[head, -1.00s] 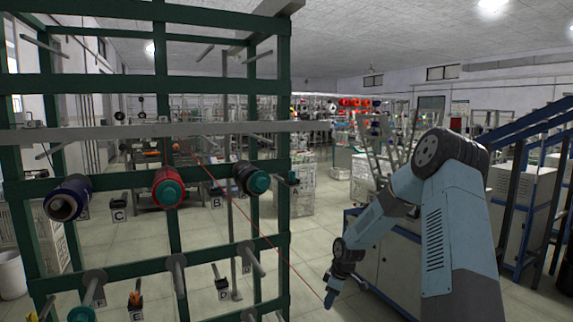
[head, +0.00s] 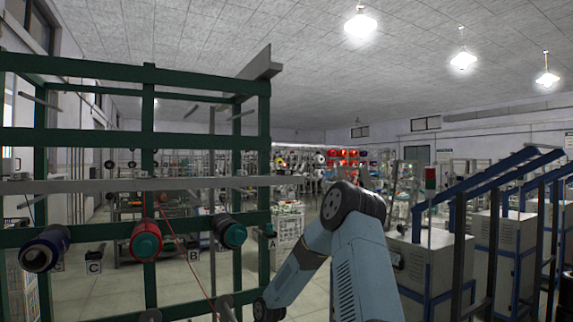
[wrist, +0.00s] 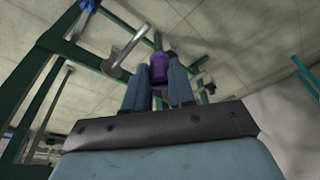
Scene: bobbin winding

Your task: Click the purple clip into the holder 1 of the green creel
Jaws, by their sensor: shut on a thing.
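The purple clip (wrist: 158,68) shows in the wrist view between the two blue fingers of my gripper (wrist: 160,76). My gripper is shut on it; the fingers cover its sides. In the head view my gripper is below the picture's lower edge. The green creel (head: 100,139) fills the left of the head view, and part of its frame (wrist: 82,58) shows in the wrist view beside the clip, to the left. A grey holder arm (wrist: 128,48) sticks out from it near the clip, apart from it. I cannot tell which holder is number 1.
A blue spool (head: 45,248), a red spool (head: 143,240) and a dark spool with a teal end (head: 229,232) sit on the creel. A red thread (head: 188,255) runs down from behind them. Blue-framed machines (head: 485,250) stand at the right.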

